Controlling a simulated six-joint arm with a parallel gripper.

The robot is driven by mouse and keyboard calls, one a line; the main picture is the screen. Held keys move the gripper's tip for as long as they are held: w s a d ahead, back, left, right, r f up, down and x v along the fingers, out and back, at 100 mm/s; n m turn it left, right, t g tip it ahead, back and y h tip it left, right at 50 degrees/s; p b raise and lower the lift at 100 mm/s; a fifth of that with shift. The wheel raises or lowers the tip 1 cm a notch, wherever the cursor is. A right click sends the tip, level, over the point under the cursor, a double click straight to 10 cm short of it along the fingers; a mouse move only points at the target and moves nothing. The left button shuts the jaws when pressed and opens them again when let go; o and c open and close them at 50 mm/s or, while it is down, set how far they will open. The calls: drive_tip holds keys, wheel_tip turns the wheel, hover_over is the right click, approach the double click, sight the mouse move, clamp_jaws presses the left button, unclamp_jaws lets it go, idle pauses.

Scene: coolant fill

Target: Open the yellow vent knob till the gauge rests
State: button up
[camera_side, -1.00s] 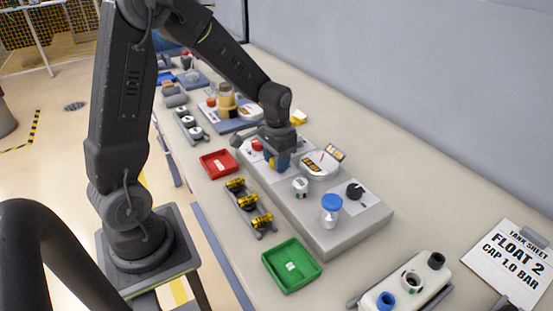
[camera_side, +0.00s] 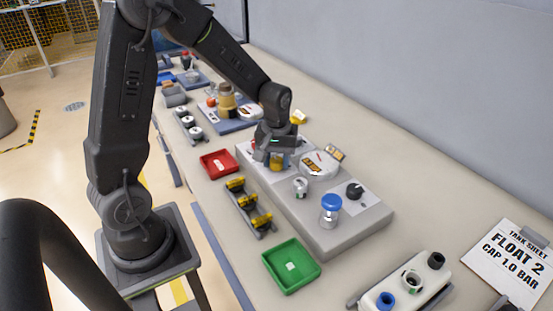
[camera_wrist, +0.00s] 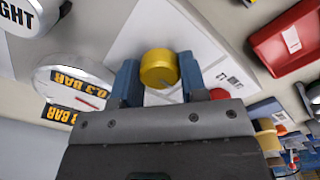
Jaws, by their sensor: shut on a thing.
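The yellow vent knob (camera_wrist: 159,68) sits on a white plate of the grey panel (camera_side: 325,237). In the side view the knob (camera_side: 277,165) shows partly below my gripper. My gripper (camera_wrist: 158,63) has its two blue fingers on either side of the knob, shut on it. The round white gauge (camera_side: 320,165) is on the panel to the right of the knob and has a red needle. In the wrist view the gauge (camera_wrist: 75,86) is at the left, with yellow labels reading 0.3 BAR upside down. Its exact needle reading is too small to tell.
A blue-capped jar (camera_side: 331,210), a black knob (camera_side: 354,190) and a small white-topped part (camera_side: 300,187) stand on the panel. A red tray (camera_side: 219,163), a green tray (camera_side: 291,266) and a rack of yellow-black parts (camera_side: 248,205) lie in front of it.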

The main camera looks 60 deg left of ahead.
sight(277, 160)
drive_tip(key=shift+n, duration=0.4)
drive_tip(key=o, duration=0.9)
wheel_tip(277, 160, up, 14)
drive_tip(key=shift+f, duration=0.1)
idle(0.4)
